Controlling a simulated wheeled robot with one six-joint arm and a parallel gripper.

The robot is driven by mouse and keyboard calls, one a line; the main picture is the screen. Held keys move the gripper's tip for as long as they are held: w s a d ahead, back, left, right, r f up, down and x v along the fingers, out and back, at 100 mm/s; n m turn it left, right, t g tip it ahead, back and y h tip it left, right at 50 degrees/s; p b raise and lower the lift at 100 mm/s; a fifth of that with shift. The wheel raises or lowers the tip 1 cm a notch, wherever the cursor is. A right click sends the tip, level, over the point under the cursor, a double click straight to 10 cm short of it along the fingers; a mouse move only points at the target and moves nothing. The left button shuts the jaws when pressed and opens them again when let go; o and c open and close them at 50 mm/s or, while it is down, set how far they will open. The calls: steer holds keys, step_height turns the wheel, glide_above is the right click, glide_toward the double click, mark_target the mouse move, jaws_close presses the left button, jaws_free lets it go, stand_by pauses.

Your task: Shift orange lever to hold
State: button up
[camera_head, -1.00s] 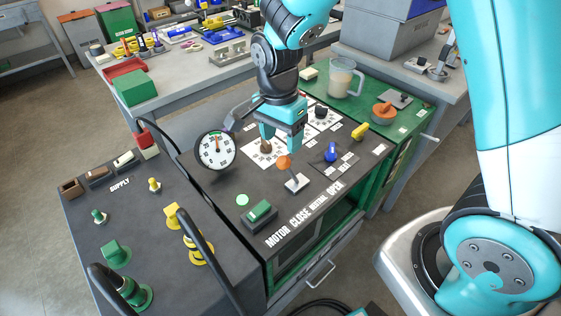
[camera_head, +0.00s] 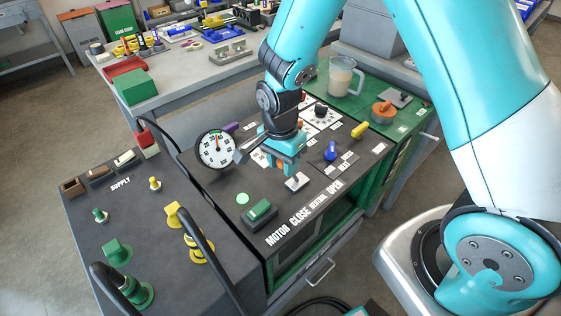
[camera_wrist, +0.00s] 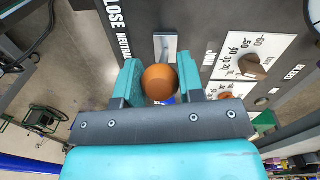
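The orange lever's round knob (camera_wrist: 160,82) sits between the two teal fingers of my gripper (camera_wrist: 161,80) in the wrist view. The fingers stand on either side of the knob, very near it; I cannot tell whether they press on it. The lever's pale base plate (camera_wrist: 158,48) shows just beyond the knob. In the head view my gripper (camera_head: 282,162) is low over the panel and hides most of the lever; the base plate (camera_head: 297,182) shows to its lower right. The panel lettering (camera_head: 305,215) reads motor, close, neutral, open.
A round gauge (camera_head: 216,149) stands left of my gripper. A green button block (camera_head: 259,210) lies lower left. A blue knob (camera_head: 331,151) and a yellow handle (camera_head: 360,130) are to the right. A brown knob (camera_wrist: 252,67) with dial plates shows in the wrist view.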

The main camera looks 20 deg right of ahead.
jaws_close()
steer(key=shift+w+d+r+y+p, duration=0.15)
steer(key=shift+d+r+y+p, duration=0.15)
steer(key=shift+d+y+p, duration=0.15)
steer(key=d, duration=0.1)
steer(key=d+y+p, duration=0.1)
steer(key=w+g+y, duration=0.1)
steer(key=shift+d+r+y+p, duration=0.25)
steer(key=shift+d+r+p, duration=0.05)
steer(key=shift+d+r, duration=0.1)
steer(key=shift+w+d+f+y+p, duration=0.15)
steer(key=shift+d+y+p, duration=0.15)
steer(key=shift+d+y, duration=0.4)
steer(key=o, duration=0.9)
jaws_free()
steer(key=shift+c, duration=0.2)
steer(key=shift+r, duration=0.2)
